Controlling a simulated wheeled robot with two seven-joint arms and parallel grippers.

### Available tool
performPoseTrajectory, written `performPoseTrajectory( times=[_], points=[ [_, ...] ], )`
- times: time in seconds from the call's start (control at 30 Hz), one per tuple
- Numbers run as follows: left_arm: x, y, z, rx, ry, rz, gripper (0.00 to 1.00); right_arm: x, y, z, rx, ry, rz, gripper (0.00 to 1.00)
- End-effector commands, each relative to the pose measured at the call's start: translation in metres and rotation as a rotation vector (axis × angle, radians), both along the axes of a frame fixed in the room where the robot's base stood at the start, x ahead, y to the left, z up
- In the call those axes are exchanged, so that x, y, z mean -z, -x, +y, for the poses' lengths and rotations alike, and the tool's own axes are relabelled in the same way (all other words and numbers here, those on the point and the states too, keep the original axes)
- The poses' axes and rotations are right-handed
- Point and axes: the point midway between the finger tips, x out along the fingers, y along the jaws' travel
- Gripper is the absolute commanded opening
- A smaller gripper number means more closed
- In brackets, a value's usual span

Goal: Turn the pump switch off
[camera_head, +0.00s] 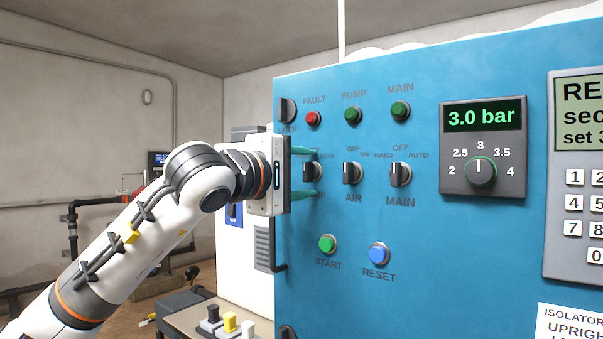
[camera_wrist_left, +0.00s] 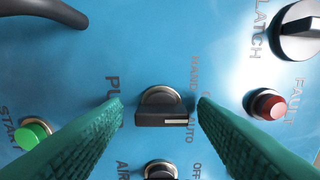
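The pump switch (camera_head: 309,172) is a black rotary knob on the blue panel, left in its row. In the left wrist view the knob (camera_wrist_left: 160,119) has its white mark at the right end. This end points between the HAND and AUTO labels, toward a label mostly hidden by a finger. In the head view the knob stands upright. My left gripper (camera_head: 315,172) is open, with green fingertips above and below the knob. The left wrist view shows gaps between the knob and both fingers. My right gripper is not in view.
Close by are the AIR switch (camera_head: 351,173), the MAIN switch (camera_head: 400,173), the red FAULT lamp (camera_head: 313,118), the latch knob (camera_head: 288,110) and the green START button (camera_head: 328,243). A dark handle (camera_wrist_left: 45,12) curves at the wrist view's upper left. A pressure dial (camera_head: 481,170) is further right.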

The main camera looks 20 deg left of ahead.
Motion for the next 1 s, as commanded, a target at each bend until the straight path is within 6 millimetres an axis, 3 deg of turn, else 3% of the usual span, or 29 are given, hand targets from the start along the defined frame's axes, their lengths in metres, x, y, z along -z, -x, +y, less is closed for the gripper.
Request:
performPoseTrajectory(
  times=[0.37,0.8,1.0],
  points=[
    [0.001,0.009,0.004,-0.001,0.001,-0.003,0.53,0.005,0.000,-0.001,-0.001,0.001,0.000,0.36],
    [0.002,0.090,0.033,-0.002,-0.001,-0.004,0.53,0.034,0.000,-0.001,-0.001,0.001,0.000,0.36],
    [0.001,0.110,0.040,-0.001,-0.001,-0.001,0.53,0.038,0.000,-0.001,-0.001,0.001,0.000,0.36]
  ],
)
